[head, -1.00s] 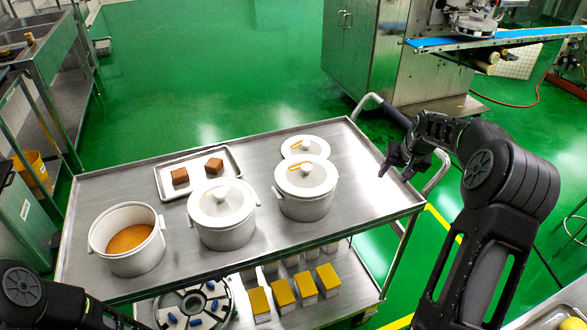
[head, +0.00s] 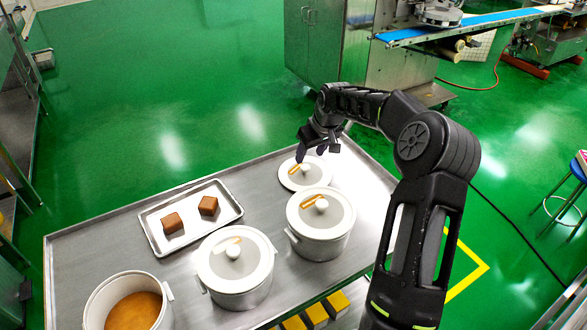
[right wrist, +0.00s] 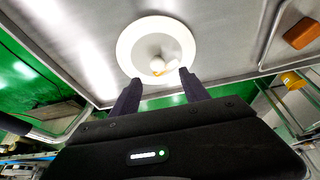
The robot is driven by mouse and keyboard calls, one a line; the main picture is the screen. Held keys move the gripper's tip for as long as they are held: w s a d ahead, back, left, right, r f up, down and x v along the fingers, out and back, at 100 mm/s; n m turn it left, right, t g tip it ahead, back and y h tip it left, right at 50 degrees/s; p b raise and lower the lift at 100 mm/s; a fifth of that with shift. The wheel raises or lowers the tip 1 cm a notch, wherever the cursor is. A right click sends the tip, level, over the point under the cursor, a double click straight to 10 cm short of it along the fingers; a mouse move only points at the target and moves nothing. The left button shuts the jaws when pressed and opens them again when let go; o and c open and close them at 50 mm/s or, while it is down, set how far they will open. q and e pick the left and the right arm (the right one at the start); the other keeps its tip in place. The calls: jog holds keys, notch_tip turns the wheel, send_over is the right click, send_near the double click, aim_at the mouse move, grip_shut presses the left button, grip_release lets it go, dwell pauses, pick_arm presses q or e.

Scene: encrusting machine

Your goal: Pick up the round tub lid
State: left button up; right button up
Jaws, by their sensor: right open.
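The round tub lid (head: 297,177) lies flat at the back of the cart top, behind the rightmost lidded tub. It has a white rim, a greyish middle, a pale round knob and a tan strip. My right gripper (head: 312,152) is open and empty just behind and above this lid. In the right wrist view the lid (right wrist: 135,47) is ahead of the two dark fingertips (right wrist: 157,82), with its knob near the gap between them. I cannot tell whether the fingers touch it. My left gripper is not in view.
Two lidded white tubs (head: 316,246) (head: 243,292) stand in front of the lid. An open tub (head: 97,318) with orange-brown filling is at front left. A metal tray (head: 151,232) holds two brown blocks. My right arm crosses the cart's right side.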

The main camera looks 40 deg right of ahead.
aim_at(305, 167)
jog(key=shift+w+f, duration=0.15)
jog(key=shift+f, duration=0.5)
jog(key=shift+w+d+f+p, duration=0.15)
jog(key=shift+f+p, duration=0.15)
jog(key=shift+f, duration=0.2)
jog(key=shift+w+f, duration=0.1)
jog(key=shift+f, duration=0.05)
jog(key=p+x, duration=0.2)
jog(key=x, duration=0.2)
jog(key=shift+w+d+f, duration=0.1)
jog(key=shift+w, duration=0.05)
jog(key=shift+w+f, duration=0.1)
jog(key=shift+f, duration=0.2)
